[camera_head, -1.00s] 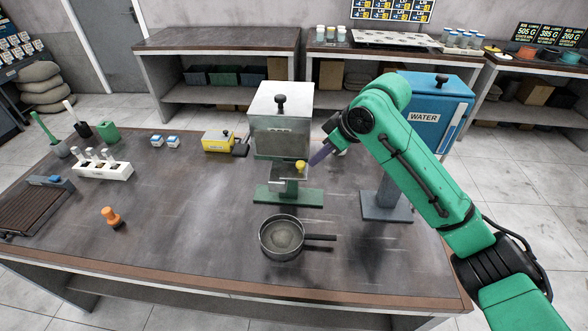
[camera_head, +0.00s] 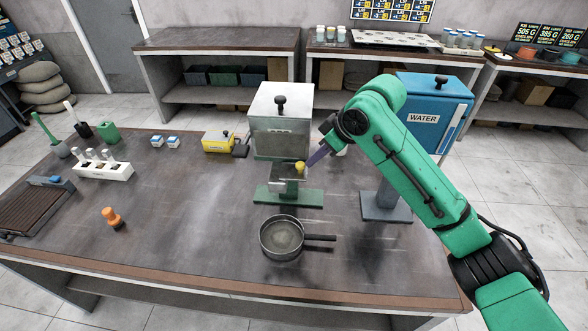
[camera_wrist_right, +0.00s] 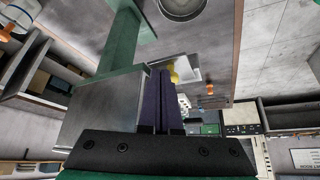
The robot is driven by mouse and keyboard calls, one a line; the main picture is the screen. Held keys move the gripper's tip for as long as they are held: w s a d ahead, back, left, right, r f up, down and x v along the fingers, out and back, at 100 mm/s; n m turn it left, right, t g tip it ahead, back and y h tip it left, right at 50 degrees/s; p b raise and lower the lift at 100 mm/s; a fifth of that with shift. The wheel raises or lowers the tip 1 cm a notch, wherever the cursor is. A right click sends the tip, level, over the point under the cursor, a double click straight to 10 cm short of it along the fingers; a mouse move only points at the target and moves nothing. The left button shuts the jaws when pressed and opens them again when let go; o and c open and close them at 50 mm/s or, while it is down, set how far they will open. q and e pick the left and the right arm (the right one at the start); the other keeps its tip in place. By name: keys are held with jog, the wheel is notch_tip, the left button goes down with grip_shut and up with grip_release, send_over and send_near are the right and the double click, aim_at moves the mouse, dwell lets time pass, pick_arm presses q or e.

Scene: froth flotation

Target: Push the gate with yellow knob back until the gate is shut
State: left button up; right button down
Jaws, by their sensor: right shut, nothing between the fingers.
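The gate's yellow knob (camera_head: 300,166) shows at the right front of the metal hopper (camera_head: 281,125), which stands on a green base (camera_head: 289,196). My right gripper (camera_head: 316,155) is shut and empty. Its purple fingers are close to the knob from the right in the head view; whether they touch it I cannot tell. In the right wrist view the fingers (camera_wrist_right: 161,92) lie together just left of the yellow knob (camera_wrist_right: 175,75) and a pale plate (camera_wrist_right: 187,68). How far the gate stands open is hard to see. My left gripper is not in view.
A pan (camera_head: 282,237) stands in front of the hopper, its handle pointing right. A blue water tank (camera_head: 432,108) is at the right behind my arm. A yellow box (camera_head: 217,142) and a white rack (camera_head: 103,171) are to the left. The table's front left is mostly clear.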

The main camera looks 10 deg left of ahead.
aim_at(303, 164)
jog(key=shift+a, duration=0.45)
jog(key=shift+a+p, duration=0.2)
jog(key=shift+p, duration=0.1)
jog(key=shift+a, duration=0.65)
jog(key=shift+a+p, duration=0.3)
jog(key=shift+a, duration=0.1)
jog(key=shift+d+r, duration=0.15)
jog(key=shift+r, duration=0.4)
jog(key=shift+d+r, duration=0.15)
jog(key=shift+r, duration=0.4)
jog(key=shift+d+r, duration=0.25)
jog(key=shift+r, duration=0.55)
jog(key=shift+d+r, duration=0.25)
jog(key=shift+r, duration=0.55)
jog(key=shift+d+r, duration=0.25)
jog(key=shift+r, duration=0.55)
